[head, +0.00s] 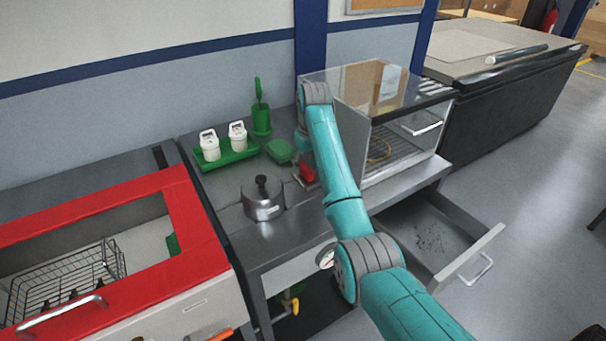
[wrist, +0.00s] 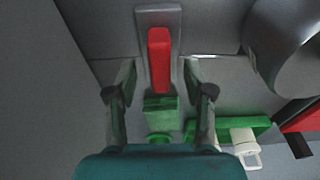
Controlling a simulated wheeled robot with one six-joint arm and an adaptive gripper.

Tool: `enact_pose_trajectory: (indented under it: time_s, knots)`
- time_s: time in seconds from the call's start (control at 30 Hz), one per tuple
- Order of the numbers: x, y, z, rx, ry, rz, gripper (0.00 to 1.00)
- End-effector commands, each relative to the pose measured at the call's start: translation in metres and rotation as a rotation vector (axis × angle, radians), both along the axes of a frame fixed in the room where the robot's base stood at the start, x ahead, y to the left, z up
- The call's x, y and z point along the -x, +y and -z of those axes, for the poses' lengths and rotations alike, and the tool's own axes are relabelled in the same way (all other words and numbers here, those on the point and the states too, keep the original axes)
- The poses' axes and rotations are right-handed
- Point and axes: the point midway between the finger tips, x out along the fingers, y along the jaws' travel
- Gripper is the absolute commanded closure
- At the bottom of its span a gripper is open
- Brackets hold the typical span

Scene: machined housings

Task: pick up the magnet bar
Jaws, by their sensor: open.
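The magnet bar, seen as a red bar-shaped grip on a grey plate, lies on the grey bench. In the wrist view the magnet bar (wrist: 159,62) is at the upper middle, lengthwise between my fingers. My gripper (wrist: 158,76) is open, with one finger on each side of the red grip and a visible gap to it. How high the fingers are above the bench is hard to tell. In the head view a red part of the magnet bar (head: 307,173) shows just left of my arm; the arm hides the rest and most of the gripper.
A green block (head: 279,151) lies close by the bar. A green holder (head: 261,120), a green tray (head: 232,157) with white bottles and a metal pot (head: 263,205) stand around it. A glass-sided cabinet (head: 405,145) is right of my arm; an open drawer (head: 440,245) juts out below.

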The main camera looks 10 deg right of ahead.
Motion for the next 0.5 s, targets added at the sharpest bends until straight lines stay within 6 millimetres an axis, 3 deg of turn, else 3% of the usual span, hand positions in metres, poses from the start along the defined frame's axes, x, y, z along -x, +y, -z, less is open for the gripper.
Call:
enact_pose_trajectory:
  time_s: [0.13, 0.37, 0.5]
  knots:
    - [0.003, -0.002, 0.019, 0.0, 0.0, 0.0, 0.48]
    - [0.003, -0.003, 0.021, 0.0, -0.001, 0.0, 0.48]
    - [0.003, -0.003, 0.021, 0.0, -0.001, -0.001, 0.78]
